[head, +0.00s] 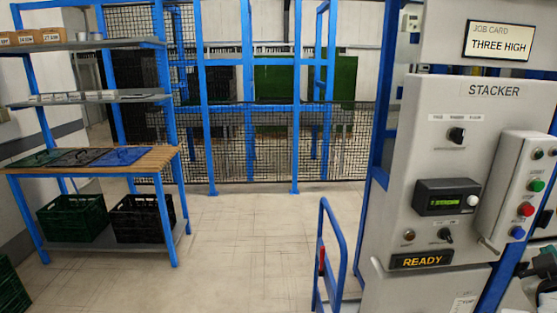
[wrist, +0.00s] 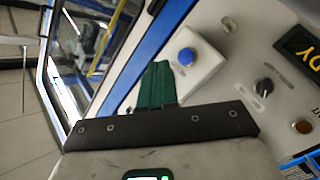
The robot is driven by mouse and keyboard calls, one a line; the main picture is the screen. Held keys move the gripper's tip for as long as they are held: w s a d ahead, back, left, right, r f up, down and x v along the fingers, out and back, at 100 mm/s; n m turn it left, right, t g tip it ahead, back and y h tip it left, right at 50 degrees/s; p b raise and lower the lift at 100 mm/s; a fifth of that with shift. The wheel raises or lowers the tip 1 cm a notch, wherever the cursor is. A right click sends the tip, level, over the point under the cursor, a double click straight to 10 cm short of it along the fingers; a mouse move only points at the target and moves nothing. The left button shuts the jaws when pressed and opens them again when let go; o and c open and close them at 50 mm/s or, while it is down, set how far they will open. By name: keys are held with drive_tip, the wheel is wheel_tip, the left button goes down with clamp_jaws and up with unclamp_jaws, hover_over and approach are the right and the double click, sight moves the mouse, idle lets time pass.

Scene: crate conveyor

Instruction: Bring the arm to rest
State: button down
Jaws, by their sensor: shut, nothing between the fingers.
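My gripper (wrist: 161,68) shows in the wrist view with its green fingers together and nothing between them. The fingers point toward the stacker's grey panel, beside a pale box with a blue button (wrist: 186,56). Whether they touch it I cannot tell. In the head view, part of my arm shows at the lower right edge, in front of the stacker panel (head: 390,225), and the fingers cannot be made out clearly.
The panel carries a READY display (head: 421,260), knobs and a side button box (head: 510,195). A blue rail (head: 335,235) stands left of it. A shelf table (head: 150,160) with dark crates is at left. The floor (head: 235,250) between is clear.

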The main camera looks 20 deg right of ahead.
drive_tip(key=s+a+f+g+y, duration=0.1)
drive_tip(key=a+f+y, duration=0.4)
drive_tip(key=a+f, duration=0.5)
drive_tip(key=s+a+f+g+y, duration=0.15)
drive_tip(key=a+f+y, duration=0.25)
drive_tip(key=a+f, duration=0.65)
drive_tip(key=s+a+f+n+g+y, duration=0.1)
drive_tip(key=s+a+f+g+y, duration=0.4)
drive_tip(key=s+a+f, duration=0.6)
drive_tip(key=s+f+g, duration=0.1)
drive_tip(key=s+f, duration=0.1)
drive_tip(key=s, duration=0.1)
drive_tip(key=shift+a+y, duration=0.3)
drive_tip(key=shift+s, duration=0.1)
